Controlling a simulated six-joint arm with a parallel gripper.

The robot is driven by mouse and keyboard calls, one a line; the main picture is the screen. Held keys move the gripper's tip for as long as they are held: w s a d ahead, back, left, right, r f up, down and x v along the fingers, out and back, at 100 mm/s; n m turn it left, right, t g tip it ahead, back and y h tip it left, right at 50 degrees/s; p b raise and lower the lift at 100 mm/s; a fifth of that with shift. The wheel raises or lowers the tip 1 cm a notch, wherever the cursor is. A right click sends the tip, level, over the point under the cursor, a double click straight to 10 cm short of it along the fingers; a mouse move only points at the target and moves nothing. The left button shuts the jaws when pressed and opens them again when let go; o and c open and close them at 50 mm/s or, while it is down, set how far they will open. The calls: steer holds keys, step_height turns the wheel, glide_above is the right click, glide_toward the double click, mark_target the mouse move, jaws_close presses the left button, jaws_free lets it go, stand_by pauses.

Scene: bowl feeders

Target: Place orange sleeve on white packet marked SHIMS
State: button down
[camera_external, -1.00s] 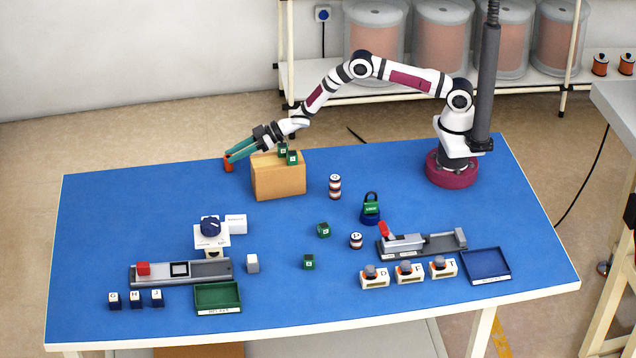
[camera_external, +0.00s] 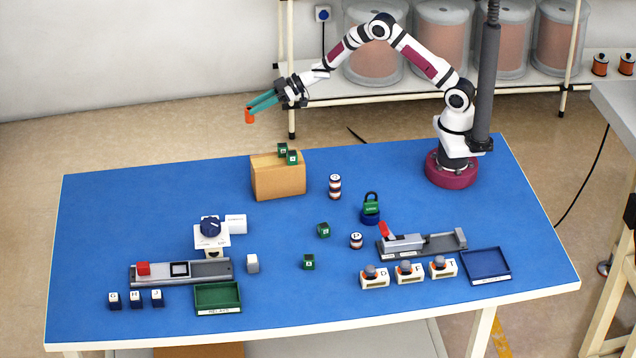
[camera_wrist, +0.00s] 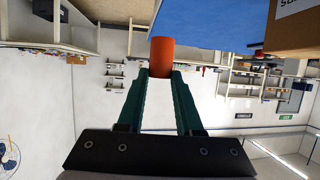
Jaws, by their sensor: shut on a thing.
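My gripper (camera_external: 256,106) is shut on the orange sleeve (camera_external: 249,116) and holds it in the air, above and to the left of the cardboard box. In the wrist view the orange sleeve (camera_wrist: 161,54) sits between the tips of the teal fingers (camera_wrist: 160,75). A small white packet (camera_external: 236,223) with faint reddish print lies on the blue table, beside the blue-knobbed white device; its print is too small to read, so I cannot tell if it says SHIMS. The packet is well below the gripper in the external picture and does not show in the wrist view.
The cardboard box (camera_external: 278,181) bears two green cubes (camera_external: 288,154). The knobbed device (camera_external: 210,229) and a grey slide fixture (camera_external: 197,271) stand close to the packet. A green tray (camera_external: 218,309) lies in front. The blue table's left part (camera_external: 120,210) is clear.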

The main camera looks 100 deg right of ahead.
step_height(320, 180, up, 7)
steer(key=n+y, duration=0.1)
steer(key=y, duration=0.1)
glide_above(243, 217)
step_height(243, 217, down, 14)
steer(key=shift+f, duration=0.25)
steer(key=shift+f, duration=0.1)
